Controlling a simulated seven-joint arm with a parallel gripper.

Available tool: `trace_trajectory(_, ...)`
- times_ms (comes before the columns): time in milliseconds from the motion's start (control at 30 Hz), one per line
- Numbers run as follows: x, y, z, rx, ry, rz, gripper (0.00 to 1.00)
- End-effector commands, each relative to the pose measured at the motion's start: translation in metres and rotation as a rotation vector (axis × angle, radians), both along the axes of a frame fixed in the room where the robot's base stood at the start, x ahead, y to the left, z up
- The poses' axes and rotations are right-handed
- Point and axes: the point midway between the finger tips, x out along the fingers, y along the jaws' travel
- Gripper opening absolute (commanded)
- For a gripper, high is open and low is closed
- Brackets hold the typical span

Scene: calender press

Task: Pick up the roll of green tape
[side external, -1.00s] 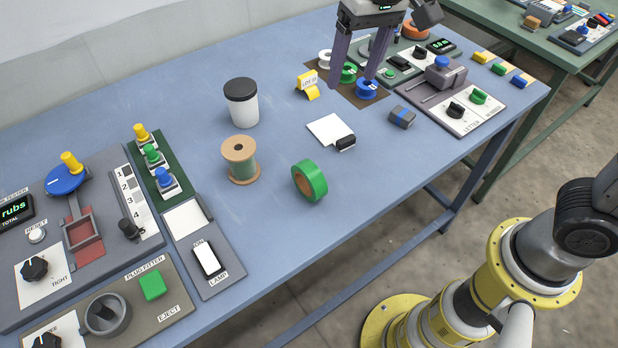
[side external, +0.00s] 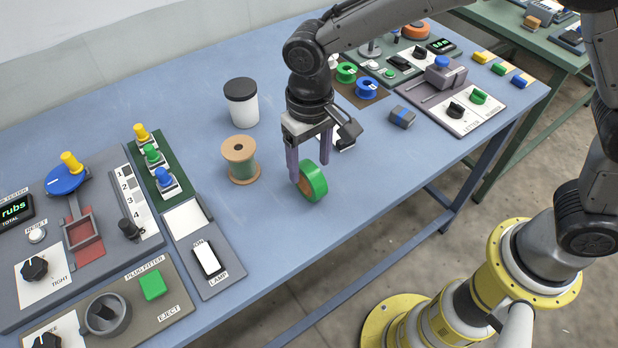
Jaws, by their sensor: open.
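The roll of green tape (side external: 315,183) stands on its edge on the blue table, right of the wooden spool. It has a green outer band and a brown core. My gripper (side external: 309,170) points down over the roll with its fingers apart. One finger shows in front of the roll's left side, and the other is at its far upper right, partly hidden behind the roll. I cannot tell whether either finger touches it.
A spool of green thread (side external: 241,160) stands just left of the roll, and a white cup with a black lid (side external: 241,102) is behind it. A lamp switch panel (side external: 206,259) lies to the left. A blue-grey block (side external: 402,117) lies to the right. The table in front of the roll is clear.

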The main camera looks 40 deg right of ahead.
Motion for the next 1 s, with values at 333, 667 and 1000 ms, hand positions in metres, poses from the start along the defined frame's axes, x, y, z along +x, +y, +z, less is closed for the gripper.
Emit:
trace_trajectory(333, 0.001, 0.001, -0.043, -0.001, 0.002, 0.0, 0.7)
trace_trajectory(667, 0.001, 0.001, -0.053, 0.0, 0.0, 0.0, 0.7)
trace_trajectory(1000, 0.001, 0.001, -0.052, 0.0, 0.0, 0.0, 0.16)
